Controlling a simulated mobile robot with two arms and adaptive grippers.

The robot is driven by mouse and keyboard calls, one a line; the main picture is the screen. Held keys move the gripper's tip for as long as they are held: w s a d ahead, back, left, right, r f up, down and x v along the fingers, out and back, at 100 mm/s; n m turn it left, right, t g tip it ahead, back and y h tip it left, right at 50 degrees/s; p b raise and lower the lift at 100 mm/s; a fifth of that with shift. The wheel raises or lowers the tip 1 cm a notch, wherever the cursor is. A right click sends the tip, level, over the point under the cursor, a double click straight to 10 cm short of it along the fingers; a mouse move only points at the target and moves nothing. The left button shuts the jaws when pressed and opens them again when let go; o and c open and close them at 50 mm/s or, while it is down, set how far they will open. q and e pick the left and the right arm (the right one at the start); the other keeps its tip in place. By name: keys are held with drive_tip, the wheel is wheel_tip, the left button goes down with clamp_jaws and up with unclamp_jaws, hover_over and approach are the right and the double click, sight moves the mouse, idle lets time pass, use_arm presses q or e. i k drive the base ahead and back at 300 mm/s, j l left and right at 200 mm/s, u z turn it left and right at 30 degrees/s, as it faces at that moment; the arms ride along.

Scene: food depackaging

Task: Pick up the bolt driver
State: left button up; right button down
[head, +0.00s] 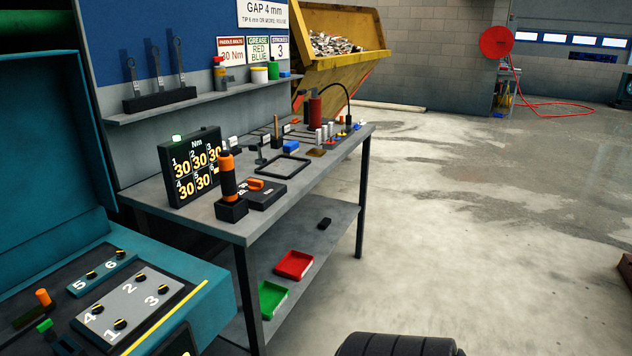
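The bolt driver appears to be the upright tool with an orange and black body (228,178) in the head view. It stands in a black block holder (232,209) at the near left corner of the grey workbench (180,199). Its lower end is hidden inside the holder. Neither of my grippers shows in this view, and nothing is seen touching the tool.
A black display reading 30s (191,167) stands behind the tool. A black box with an orange part (262,196) is beside it. A teal machine (195,309) with numbered bolts is at left. A red tray (294,265) and green tray (270,299) sit below.

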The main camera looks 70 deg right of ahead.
sight(226, 170)
drive_tip(key=z, duration=1.7)
